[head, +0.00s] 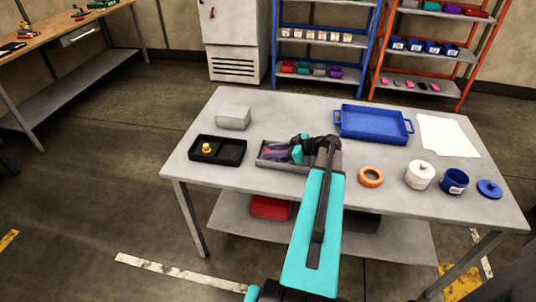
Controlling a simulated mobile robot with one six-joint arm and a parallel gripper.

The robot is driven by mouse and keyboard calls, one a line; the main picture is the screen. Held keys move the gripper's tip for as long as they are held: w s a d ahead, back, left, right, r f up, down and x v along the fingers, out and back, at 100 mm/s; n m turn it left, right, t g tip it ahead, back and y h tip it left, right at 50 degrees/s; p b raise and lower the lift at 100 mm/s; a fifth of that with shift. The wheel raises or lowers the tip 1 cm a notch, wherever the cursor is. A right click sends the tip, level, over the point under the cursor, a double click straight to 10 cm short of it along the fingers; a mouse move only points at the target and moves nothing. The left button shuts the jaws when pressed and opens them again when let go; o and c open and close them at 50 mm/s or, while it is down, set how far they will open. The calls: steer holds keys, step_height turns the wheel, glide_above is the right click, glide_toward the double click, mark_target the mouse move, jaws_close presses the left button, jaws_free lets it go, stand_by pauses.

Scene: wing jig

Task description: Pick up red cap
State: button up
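My gripper (299,149) is low over a grey tray (327,161) at the middle of the table. Dark purple and reddish shapes (275,152) show in or over the left part of this tray, too small to tell apart. I cannot make out a red cap for certain. My arm and gripper hide much of the tray's right part. The fingers are too small to tell whether they are open or shut, or hold anything.
A black two-part tray (232,161) with a yellow piece (207,148) and a grey box (233,117) stand left. A blue tray (374,122), orange ring (371,177), white lidded jar (418,176), blue cup (454,182) and blue lid (489,189) stand right.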

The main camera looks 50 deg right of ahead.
stand_by(0.4)
jaws_close()
steer(key=shift+r, duration=0.15)
step_height(320, 180, up, 10)
steer(key=b, duration=0.2)
stand_by(0.7)
stand_by(0.6)
